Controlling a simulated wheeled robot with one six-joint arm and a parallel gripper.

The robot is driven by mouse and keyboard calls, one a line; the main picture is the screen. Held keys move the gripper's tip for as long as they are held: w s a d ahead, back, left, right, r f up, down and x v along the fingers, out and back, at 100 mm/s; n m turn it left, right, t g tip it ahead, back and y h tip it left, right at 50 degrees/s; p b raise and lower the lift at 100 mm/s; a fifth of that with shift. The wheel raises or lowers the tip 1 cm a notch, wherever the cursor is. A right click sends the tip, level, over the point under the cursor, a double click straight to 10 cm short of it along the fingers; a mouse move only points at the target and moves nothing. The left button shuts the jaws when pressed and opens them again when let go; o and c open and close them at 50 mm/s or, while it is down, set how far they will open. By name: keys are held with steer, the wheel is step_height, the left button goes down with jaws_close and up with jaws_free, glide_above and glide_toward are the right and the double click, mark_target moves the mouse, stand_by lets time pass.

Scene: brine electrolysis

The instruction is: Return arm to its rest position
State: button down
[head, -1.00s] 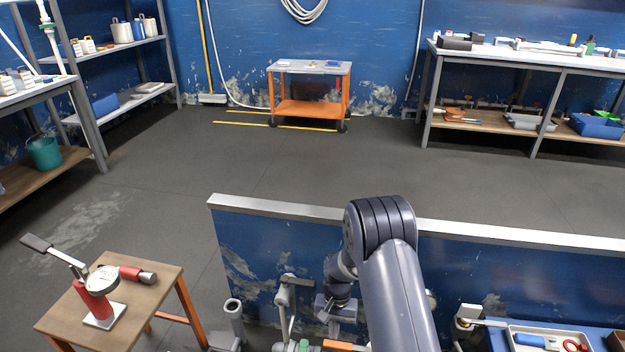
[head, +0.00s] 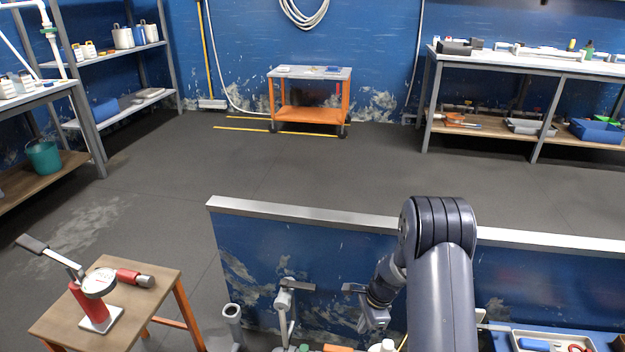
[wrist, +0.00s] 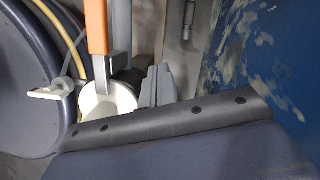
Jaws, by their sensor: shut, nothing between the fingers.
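My arm rises in front of the low blue wall in the head view, bent at the elbow, with its wrist folded down on the left side. My gripper (head: 374,318) hangs low beside the wall, small and partly hidden in the head view. In the wrist view the grey fingers of my gripper (wrist: 157,87) are together and hold nothing. A white round cup-like part (wrist: 108,100) and an orange-handled bar (wrist: 97,28) show close beside the fingers; I cannot tell whether they touch.
The low blue wall (head: 300,260) with a metal top edge stands close around my arm. A lever fitting (head: 284,300) is to its left. A wooden stool (head: 140,300) bears a red gauge press (head: 90,300). A tray (head: 560,338) lies at lower right. Open floor lies beyond.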

steer(key=shift+s+d+m, duration=0.15)
steer(key=shift+d+m, duration=0.3)
steer(key=shift+m, duration=0.25)
